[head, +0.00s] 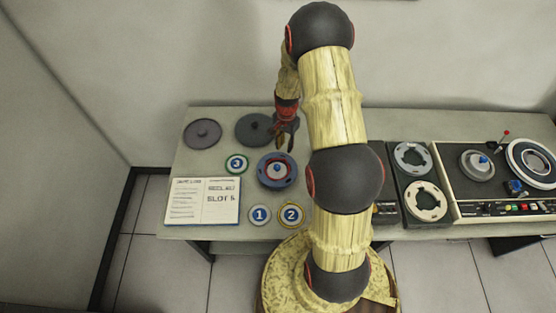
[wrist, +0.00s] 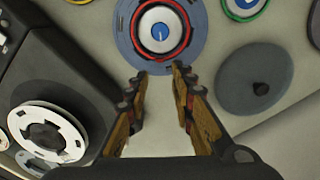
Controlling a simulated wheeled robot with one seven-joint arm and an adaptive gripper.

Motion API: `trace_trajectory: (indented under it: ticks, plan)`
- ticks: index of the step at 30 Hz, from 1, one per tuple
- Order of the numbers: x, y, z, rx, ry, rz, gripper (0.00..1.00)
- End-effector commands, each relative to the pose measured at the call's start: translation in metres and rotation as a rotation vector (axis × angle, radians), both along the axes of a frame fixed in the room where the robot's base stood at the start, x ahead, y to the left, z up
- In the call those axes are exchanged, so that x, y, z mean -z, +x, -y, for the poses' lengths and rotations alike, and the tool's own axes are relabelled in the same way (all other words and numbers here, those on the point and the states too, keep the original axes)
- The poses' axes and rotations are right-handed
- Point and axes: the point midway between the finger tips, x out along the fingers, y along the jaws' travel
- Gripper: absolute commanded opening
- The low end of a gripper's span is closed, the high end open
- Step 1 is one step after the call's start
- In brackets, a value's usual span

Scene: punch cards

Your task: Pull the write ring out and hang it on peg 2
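The write ring is a red ring (wrist: 181,31) set around the white and blue hub of a blue-grey reel (head: 264,181). The reel lies on the table at the middle-left and also shows at the top of the wrist view (wrist: 126,38). My gripper (head: 285,146) is above the table, just behind the reel in the head view. In the wrist view its two fingers (wrist: 160,70) are apart and empty, with their tips near the reel's edge. A round yellow-rimmed disc marked 2 (head: 291,215) lies in front of the reel; I cannot make out a peg on it.
Discs marked 1 (head: 260,215) and 3 (head: 236,163) lie nearby. An open booklet (head: 203,201) is at the left. Two dark grey discs, one at the far left (head: 203,134), lie at the back. A tape machine (head: 500,190) with reels and a red-tipped lever fills the right.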

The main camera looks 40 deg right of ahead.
Motion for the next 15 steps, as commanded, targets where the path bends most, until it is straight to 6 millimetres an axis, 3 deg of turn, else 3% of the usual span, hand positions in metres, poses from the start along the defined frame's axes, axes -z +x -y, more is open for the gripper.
trace_trajectory:
  ticks: [8, 15]
  plan:
    - [0.005, 0.001, 0.0, 0.058, -0.003, 0.006, 0.24]
    - [0.023, 0.0, 0.0, 0.056, -0.003, 0.005, 0.24]
